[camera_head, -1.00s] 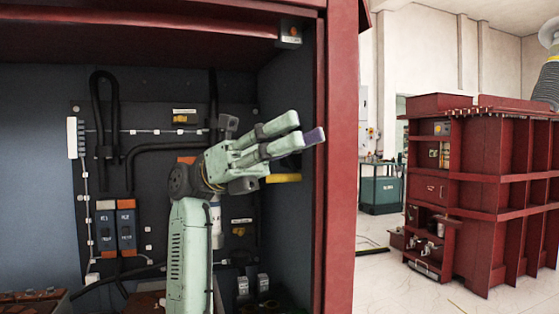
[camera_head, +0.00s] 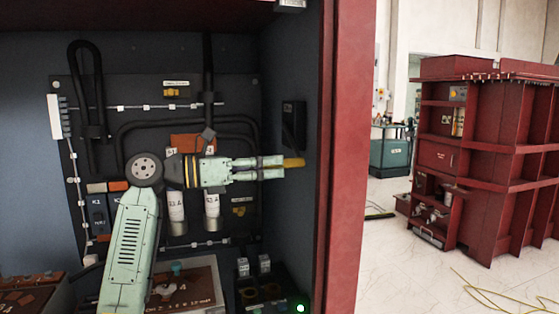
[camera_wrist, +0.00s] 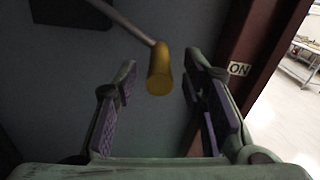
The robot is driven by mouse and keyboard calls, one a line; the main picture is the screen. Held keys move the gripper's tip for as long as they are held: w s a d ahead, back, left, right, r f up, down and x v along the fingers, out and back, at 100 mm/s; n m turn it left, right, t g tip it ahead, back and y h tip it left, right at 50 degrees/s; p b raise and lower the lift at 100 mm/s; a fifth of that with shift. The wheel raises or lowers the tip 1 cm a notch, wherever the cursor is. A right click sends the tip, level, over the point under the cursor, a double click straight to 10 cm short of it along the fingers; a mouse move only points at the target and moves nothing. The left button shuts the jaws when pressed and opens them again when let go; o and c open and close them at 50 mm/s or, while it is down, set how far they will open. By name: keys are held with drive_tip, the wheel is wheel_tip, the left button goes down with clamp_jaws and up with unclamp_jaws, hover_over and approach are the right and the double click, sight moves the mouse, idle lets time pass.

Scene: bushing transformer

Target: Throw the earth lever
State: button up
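The earth lever's yellow handle (camera_head: 293,162) shows just past my fingertips, by the cabinet's right inner wall. In the wrist view the yellow handle (camera_wrist: 159,72) ends a grey rod that comes in from the upper left. My gripper (camera_head: 272,168) points right, level with the handle. In the wrist view its two purple-padded fingers are open, and the handle shows in the gap between them, with space on both sides. I cannot tell how far the fingertips are from the handle in depth. The rod is hardly visible in the head view.
A dark box (camera_head: 293,124) sits on the right inner wall. The red cabinet frame (camera_head: 346,160) stands close right of my gripper. An "ON" label (camera_wrist: 239,69) is at right in the wrist view. White cylinders (camera_head: 177,210) and cables fill the back panel.

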drive_tip(key=shift+x, duration=1.45)
drive_tip(key=shift+c, duration=0.3)
clamp_jaws()
